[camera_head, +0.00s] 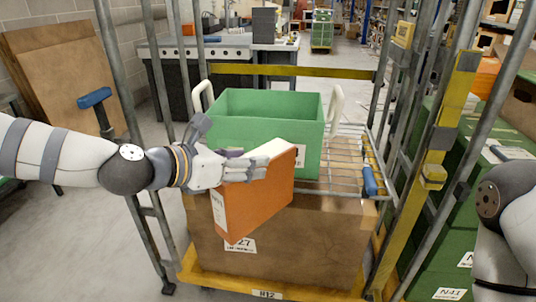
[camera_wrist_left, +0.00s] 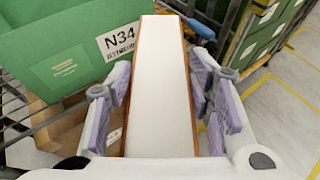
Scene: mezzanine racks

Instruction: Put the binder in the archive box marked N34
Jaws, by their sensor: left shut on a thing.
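The binder (camera_head: 262,200) is orange with a white page edge and a pale spine label. My left gripper (camera_head: 246,166) is shut on it and holds it tilted in front of the green archive box (camera_head: 245,140). In the left wrist view the binder (camera_wrist_left: 160,85) stands between the fingers (camera_wrist_left: 160,112), its white side facing the camera. The green box (camera_wrist_left: 60,38) is beside it there, with a label reading N34. The box is open at the top; its inner floor is hidden. Only part of my right arm shows at the right edge; its gripper is out of view.
Green boxes (camera_head: 450,245) stack at right.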

